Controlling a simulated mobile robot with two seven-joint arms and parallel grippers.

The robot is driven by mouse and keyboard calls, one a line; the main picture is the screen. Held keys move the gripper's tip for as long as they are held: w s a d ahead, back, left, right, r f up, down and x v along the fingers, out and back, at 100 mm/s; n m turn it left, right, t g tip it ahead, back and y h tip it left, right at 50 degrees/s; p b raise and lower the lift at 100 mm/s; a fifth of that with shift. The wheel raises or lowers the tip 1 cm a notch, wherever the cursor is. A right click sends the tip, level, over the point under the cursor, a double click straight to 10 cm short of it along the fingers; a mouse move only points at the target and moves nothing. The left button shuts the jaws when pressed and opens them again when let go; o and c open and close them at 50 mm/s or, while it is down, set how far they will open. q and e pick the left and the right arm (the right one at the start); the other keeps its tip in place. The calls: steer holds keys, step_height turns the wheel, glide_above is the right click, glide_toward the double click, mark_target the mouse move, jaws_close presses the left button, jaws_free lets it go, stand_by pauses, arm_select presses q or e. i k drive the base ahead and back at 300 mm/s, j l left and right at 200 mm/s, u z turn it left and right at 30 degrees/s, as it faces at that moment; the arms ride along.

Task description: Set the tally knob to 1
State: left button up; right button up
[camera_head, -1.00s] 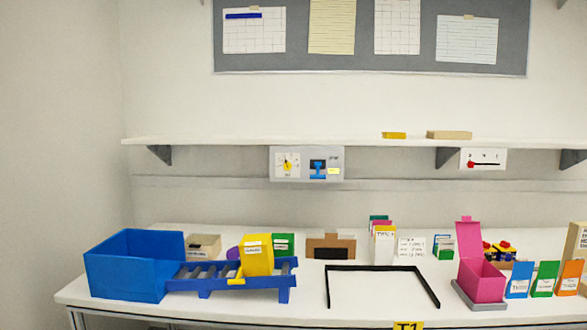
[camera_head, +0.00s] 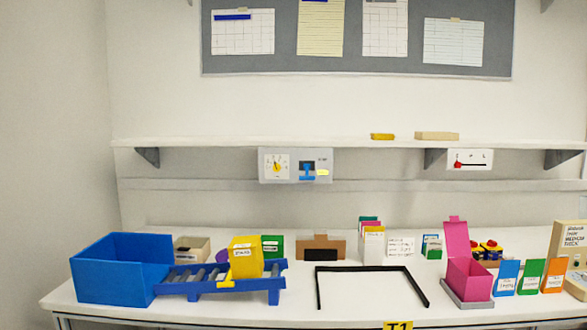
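A grey control panel (camera_head: 296,176) hangs under the front edge of the shelf, left of centre. On its left part is a white dial with a yellow rotary knob (camera_head: 276,167). On its right part is a blue switch (camera_head: 308,172) with a small yellow label. A second white panel (camera_head: 480,155) under the shelf at the right has a red knob (camera_head: 458,164) at the left end of a scale. The markings are too small to read, so I cannot tell which is the tally knob. Neither of my grippers is in view.
The white table (camera_head: 230,311) holds a blue bin (camera_head: 115,268), a blue roller ramp (camera_head: 255,285) with a yellow box, a black frame (camera_head: 372,268), a pink box (camera_head: 468,280) and several cards. The shelf (camera_head: 230,142) juts out above the panels.

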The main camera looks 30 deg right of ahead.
mark_target(276, 167)
steer(key=i+l, duration=0.2)
steer(key=l, duration=0.2)
steer(key=i+l+u, duration=0.1)
steer(key=l, duration=0.25)
steer(key=i+l, duration=0.3)
steer(key=l, duration=0.1)
